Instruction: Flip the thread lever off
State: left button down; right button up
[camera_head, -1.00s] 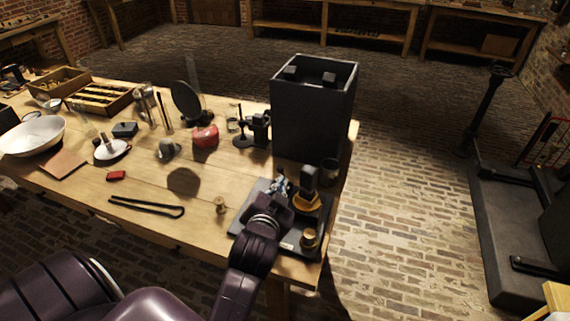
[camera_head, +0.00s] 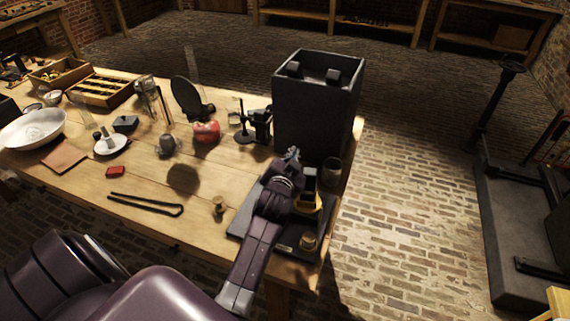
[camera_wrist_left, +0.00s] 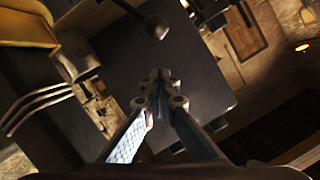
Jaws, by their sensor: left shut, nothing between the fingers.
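My left gripper (camera_head: 293,154) is at the far side of a dark base board (camera_head: 239,224), beside an instrument with a dark upright block (camera_head: 309,179) and a brass-coloured round part. In the left wrist view the fingertips (camera_wrist_left: 160,78) are together and hold nothing. A dark ball-ended rod (camera_wrist_left: 157,27) shows beyond the tips, apart from them in the picture. I cannot tell for certain whether it is the thread lever. Part of the instrument is hidden behind my left arm. My right gripper is not in view.
A tall black open box (camera_head: 318,115) stands just behind the board, with a dark jar (camera_head: 332,171) at its right. A small brass cup (camera_head: 309,242) sits at the board's front. Black tongs (camera_head: 146,204) and a brass weight (camera_head: 219,205) lie left on the table (camera_head: 90,217).

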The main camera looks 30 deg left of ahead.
pick_arm(q)
jog(key=s+f, duration=0.2)
jog(key=shift+s+a+f+p, duration=0.15)
jog(key=shift+s+a+p, duration=0.15)
jog(key=shift+s+a, duration=0.1)
jog(key=shift+s+f, duration=0.1)
jog(key=shift+f, duration=0.15)
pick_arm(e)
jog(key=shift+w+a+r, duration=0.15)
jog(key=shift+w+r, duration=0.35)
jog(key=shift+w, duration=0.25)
